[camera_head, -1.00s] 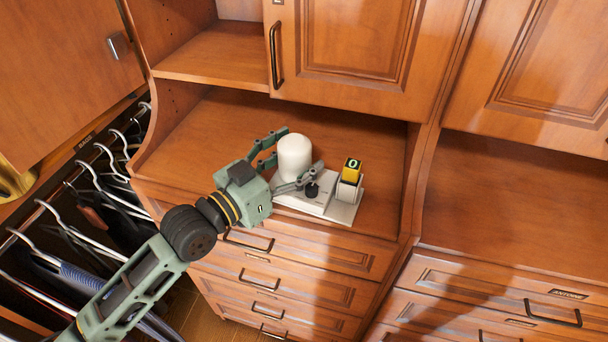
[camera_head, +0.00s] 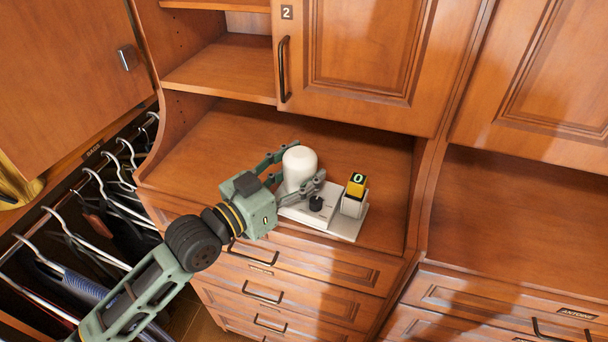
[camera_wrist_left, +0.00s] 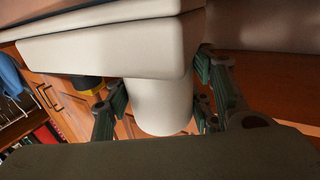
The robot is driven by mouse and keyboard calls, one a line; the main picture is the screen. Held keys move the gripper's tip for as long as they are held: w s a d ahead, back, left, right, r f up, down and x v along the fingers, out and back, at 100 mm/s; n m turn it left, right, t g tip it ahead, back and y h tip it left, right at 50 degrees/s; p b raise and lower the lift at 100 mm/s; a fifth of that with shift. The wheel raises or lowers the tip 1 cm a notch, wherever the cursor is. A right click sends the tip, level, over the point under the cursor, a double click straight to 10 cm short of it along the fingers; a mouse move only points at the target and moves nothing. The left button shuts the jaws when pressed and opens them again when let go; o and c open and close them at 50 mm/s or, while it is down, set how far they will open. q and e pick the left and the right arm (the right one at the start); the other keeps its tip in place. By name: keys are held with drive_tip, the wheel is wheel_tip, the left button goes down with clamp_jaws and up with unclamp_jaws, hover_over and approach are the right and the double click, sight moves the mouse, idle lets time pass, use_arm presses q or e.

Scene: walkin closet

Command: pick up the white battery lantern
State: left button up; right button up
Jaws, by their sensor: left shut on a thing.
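The white battery lantern (camera_head: 299,166) is a smooth upright cylinder with a rounded top, at the back left of a flat white base (camera_head: 335,226). My left gripper (camera_head: 296,174) has its green fingers on both sides of the lantern and is shut on it. In the left wrist view the lantern (camera_wrist_left: 160,104) shows upside down between the fingers (camera_wrist_left: 160,98). I cannot tell whether the lantern rests on the base or is just clear of it. My right gripper is not in view.
The base carries a black knob (camera_head: 316,203) and a yellow and black block (camera_head: 357,184) showing "0" on a white stand. All sit near the front edge of a wooden counter (camera_head: 215,150), with cabinets above and drawers below. Clothes hangers (camera_head: 95,190) hang at left.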

sight(287, 167)
use_arm(q)
drive_tip(key=shift+r+b, duration=0.45)
drive_tip(key=shift+r, duration=1.25)
drive_tip(key=shift+s+a, duration=0.45)
drive_tip(key=shift+a, duration=0.05)
drive_tip(key=b+v, duration=0.3)
drive_tip(key=v, duration=1.3)
drive_tip(key=shift+s+a, duration=0.25)
